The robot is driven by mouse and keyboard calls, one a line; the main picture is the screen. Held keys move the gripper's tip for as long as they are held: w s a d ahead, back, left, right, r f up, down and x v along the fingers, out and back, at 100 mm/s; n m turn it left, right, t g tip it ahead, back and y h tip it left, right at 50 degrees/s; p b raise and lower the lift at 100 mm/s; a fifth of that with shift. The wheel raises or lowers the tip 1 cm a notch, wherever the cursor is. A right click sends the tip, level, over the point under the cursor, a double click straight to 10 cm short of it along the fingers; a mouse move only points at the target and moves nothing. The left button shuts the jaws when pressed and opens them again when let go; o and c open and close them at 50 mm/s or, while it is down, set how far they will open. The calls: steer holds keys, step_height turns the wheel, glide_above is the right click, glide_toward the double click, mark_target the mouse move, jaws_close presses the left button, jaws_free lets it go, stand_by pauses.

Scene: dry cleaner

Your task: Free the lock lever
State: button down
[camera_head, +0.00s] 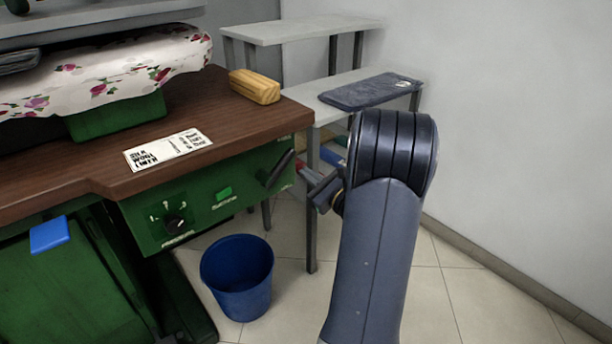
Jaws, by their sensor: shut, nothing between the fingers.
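The lock lever appears to be the dark, tilted handle (276,169) at the right end of the green control panel (230,190), under the brown worktop. Its upper end leans to the right. My gripper (304,173) is just to the right of the lever, pointing left at about its height. The gripper is shut and holds nothing. It looks close to the lever, but I cannot tell whether they touch. My arm hides part of the gripper and what lies behind it.
The panel also carries a black knob (175,223) and a green button (223,194). A blue bucket (238,279) stands on the floor below. Grey shelves (310,92) stand behind my gripper. A yellow block (254,87) and a printed card (168,149) lie on the worktop (100,165).

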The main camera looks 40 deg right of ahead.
mark_target(276, 166)
steer(key=s+p, duration=0.3)
steer(key=s, duration=0.7)
steer(key=shift+d+f, duration=0.15)
steer(key=shift+d, duration=0.2)
steer(key=w+a+r, duration=0.3)
steer(key=w, duration=0.7)
steer(key=shift+w+r, duration=0.15)
steer(key=shift+w, duration=0.15)
steer(key=shift+a, duration=0.1)
